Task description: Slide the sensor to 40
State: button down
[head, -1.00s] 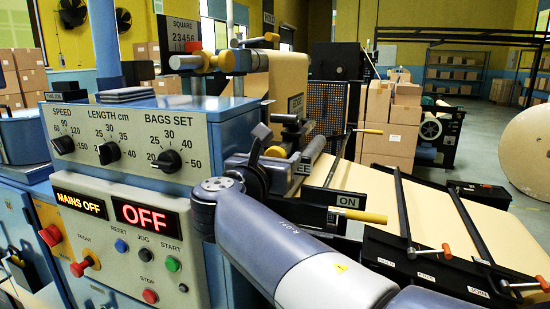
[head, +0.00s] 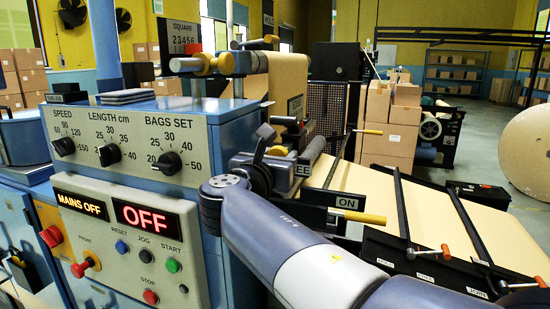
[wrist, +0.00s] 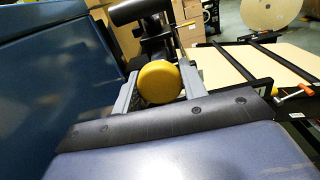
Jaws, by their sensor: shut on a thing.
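In the wrist view a round yellow knob (wrist: 158,82) sits between the two grey fingers of my gripper (wrist: 160,88), which is shut on it. A bit of yellow shows there, with most of the grip hidden by my wrist. I cannot tell which part is the sensor, nor see a 40 mark beside the grip. A number plate marked "SQUARE 23456" (head: 179,33) stands behind the cabinet, near another yellow knob (head: 222,63).
The blue control cabinet (head: 222,112) stands close on the left, with dials and an "OFF" display (head: 146,214). A yellow-handled lever (head: 360,217) at an "ON" plate is right of my wrist. Brown paper with black bars (head: 455,215) lies further right.

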jog(key=shift+x, duration=1.6)
jog(key=c, duration=0.8)
grip_release()
jog(key=shift+c, duration=0.2)
jog(key=b+v, duration=0.1)
jog(key=v, duration=1)
jog(key=shift+w+d, duration=0.1)
jog(key=shift+w, duration=0.05)
